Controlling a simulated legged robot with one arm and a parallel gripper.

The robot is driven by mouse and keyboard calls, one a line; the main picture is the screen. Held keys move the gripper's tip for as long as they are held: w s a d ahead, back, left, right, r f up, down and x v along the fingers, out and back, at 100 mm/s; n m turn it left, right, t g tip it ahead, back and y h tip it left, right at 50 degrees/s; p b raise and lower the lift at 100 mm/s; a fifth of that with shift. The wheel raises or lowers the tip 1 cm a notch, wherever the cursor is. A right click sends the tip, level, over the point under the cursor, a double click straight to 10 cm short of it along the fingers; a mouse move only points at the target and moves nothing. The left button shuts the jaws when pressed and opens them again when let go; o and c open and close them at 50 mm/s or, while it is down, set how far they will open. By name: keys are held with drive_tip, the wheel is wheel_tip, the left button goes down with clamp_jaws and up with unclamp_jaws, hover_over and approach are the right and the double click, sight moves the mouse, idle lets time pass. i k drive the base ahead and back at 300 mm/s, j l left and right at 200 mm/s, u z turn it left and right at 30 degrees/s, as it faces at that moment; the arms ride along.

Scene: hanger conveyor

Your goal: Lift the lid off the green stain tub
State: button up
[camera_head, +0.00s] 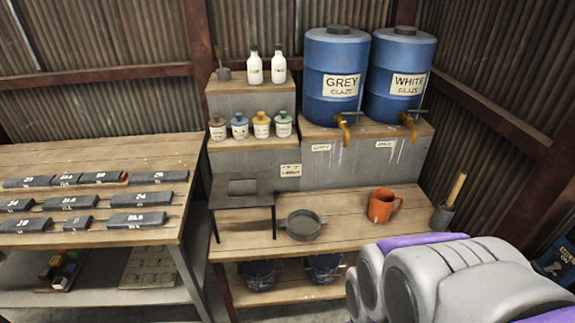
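The green stain tub (283,128) stands upright at the right end of a row of small tubs on the middle wooden step. Its green lid (283,114) sits on top of it. The tubs to its left have yellow (261,117), blue (239,118) and reddish-brown (217,119) lids. The labels are too small to read. My grey and purple arm fills the lower right corner, well apart from the tubs. My gripper is not in view.
Blue GREY (333,105) and WHITE (402,55) glaze barrels stand right of the tubs. White bottles (254,70) stand above. The bench below holds a dark stand (240,200), a grey sieve-like pan (302,232) and an orange mug (381,207). Labelled grey blocks (140,220) lie left.

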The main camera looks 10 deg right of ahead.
sight(282, 119)
drive_tip(key=i+l+u, duration=0.25)
drive_tip(key=i, duration=0.2)
drive_tip(key=i+l+u, duration=0.1)
drive_tip(key=i+u, duration=0.15)
drive_tip(key=i, duration=0.15)
